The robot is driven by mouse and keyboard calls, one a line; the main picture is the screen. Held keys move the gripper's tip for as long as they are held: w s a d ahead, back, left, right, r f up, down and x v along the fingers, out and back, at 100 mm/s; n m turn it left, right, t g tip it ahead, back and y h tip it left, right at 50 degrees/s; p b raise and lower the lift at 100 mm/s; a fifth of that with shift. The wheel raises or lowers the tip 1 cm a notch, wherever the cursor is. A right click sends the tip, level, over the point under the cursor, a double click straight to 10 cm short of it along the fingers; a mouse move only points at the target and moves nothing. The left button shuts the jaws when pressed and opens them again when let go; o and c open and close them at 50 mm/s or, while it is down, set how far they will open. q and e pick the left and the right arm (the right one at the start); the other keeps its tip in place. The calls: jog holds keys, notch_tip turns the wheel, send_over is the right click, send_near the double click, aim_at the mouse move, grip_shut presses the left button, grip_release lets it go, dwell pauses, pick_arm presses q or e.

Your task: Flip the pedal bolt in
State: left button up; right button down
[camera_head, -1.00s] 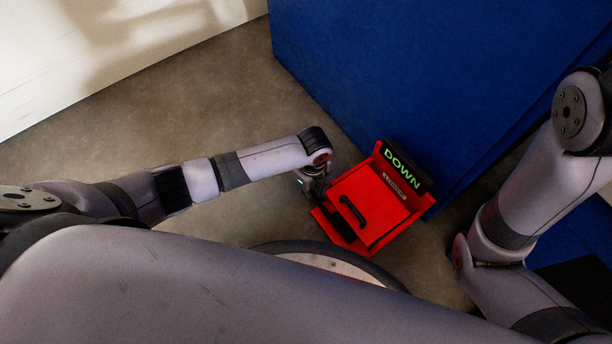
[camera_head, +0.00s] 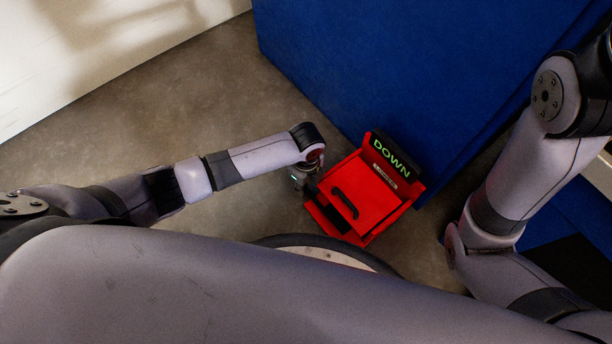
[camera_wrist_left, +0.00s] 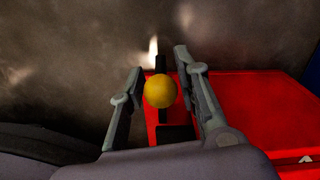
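The red pedal box (camera_head: 372,212) stands on the floor against the blue cabinet, with a black handle (camera_head: 345,203) on top and a black "DOWN" sign (camera_head: 391,158) at its back. In the left wrist view, a yellow ball knob (camera_wrist_left: 160,92), which looks like the bolt's knob, sits in front of a black bar at the red box's edge. My left gripper (camera_wrist_left: 166,88) is open, one finger on each side of the knob, with a visible gap on the right. In the head view, my left gripper (camera_head: 306,186) is at the pedal's left side; the knob is hidden there. My right gripper is out of view.
The tall blue cabinet (camera_head: 370,70) rises directly behind the pedal. Bare concrete floor (camera_head: 190,110) lies free to the left, up to a white wall (camera_head: 90,50). My right arm hangs to the right of the pedal.

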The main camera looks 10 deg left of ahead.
pick_arm(q)
notch_tip(320, 180, up, 12)
jog(key=shift+f, duration=0.2)
dwell(0.6)
